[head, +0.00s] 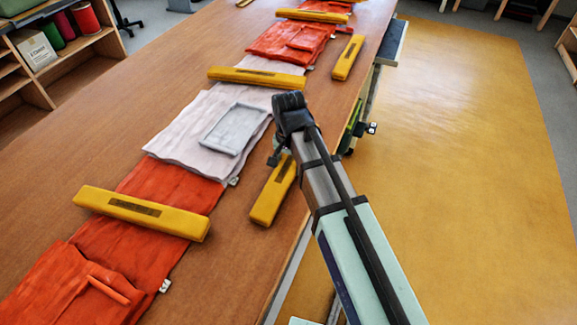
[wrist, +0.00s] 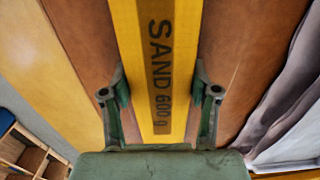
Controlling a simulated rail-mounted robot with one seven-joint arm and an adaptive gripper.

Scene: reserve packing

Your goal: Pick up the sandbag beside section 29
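A yellow sandbag (head: 273,190) lies on the brown table beside a pale section of cloth (head: 187,132) with a grey tray (head: 234,129) on it. My gripper (head: 282,155) is at the far end of this bag in the head view. In the wrist view the bag, marked "SAND 600 g" (wrist: 160,70), runs between the two fingers of my gripper (wrist: 160,85). The fingers are apart, one on each side of the bag and close to its edges. I cannot tell whether they touch it. No section number is readable.
Other yellow bars lie across the cloth strip, one near (head: 140,212) and one farther off (head: 257,78). Another yellow bag (head: 347,57) lies beside the far red section (head: 290,42). Red cloth (head: 165,195) is in front. The yellow floor (head: 450,140) right of the table is clear.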

